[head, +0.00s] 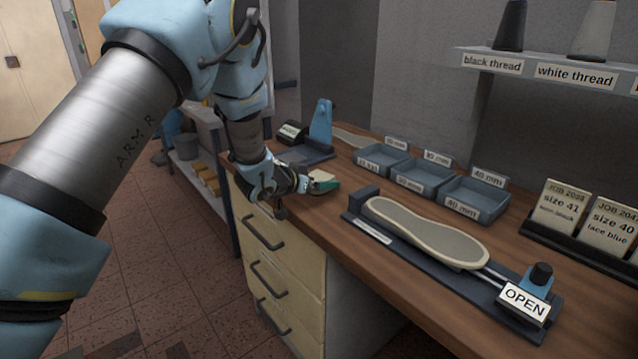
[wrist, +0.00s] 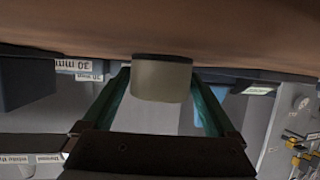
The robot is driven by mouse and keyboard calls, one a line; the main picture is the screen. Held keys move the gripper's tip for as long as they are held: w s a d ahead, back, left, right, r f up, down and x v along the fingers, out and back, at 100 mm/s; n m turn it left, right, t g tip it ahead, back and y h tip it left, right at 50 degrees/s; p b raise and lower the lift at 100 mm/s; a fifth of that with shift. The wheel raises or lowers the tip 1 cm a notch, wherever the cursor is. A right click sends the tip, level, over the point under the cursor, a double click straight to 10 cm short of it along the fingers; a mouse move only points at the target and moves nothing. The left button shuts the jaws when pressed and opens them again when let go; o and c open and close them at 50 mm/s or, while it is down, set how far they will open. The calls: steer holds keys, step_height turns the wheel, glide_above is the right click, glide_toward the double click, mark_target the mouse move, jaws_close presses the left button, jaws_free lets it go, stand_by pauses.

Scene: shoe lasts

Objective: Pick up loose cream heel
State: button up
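The loose cream heel (wrist: 162,82) is a small rounded cream block with a dark cap on the side at the table surface. In the wrist view, which looks upside down, it sits against the brown bench top (wrist: 230,45). My gripper (wrist: 161,77) is open, its two green fingers on either side of the heel, with narrow gaps visible. In the head view my gripper (head: 322,183) is low over the bench's front left edge. There the heel is mostly hidden by the fingers, and I cannot make it out clearly.
A shoe last (head: 425,230) lies in a dark fixture with an OPEN sign (head: 524,301) to the right of my gripper. Blue-grey trays (head: 476,203) with mm labels stand behind. A blue clamp-like stand (head: 321,125) is at the far left. Job cards (head: 556,208) stand at right.

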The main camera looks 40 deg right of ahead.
steer(key=c, duration=1.1)
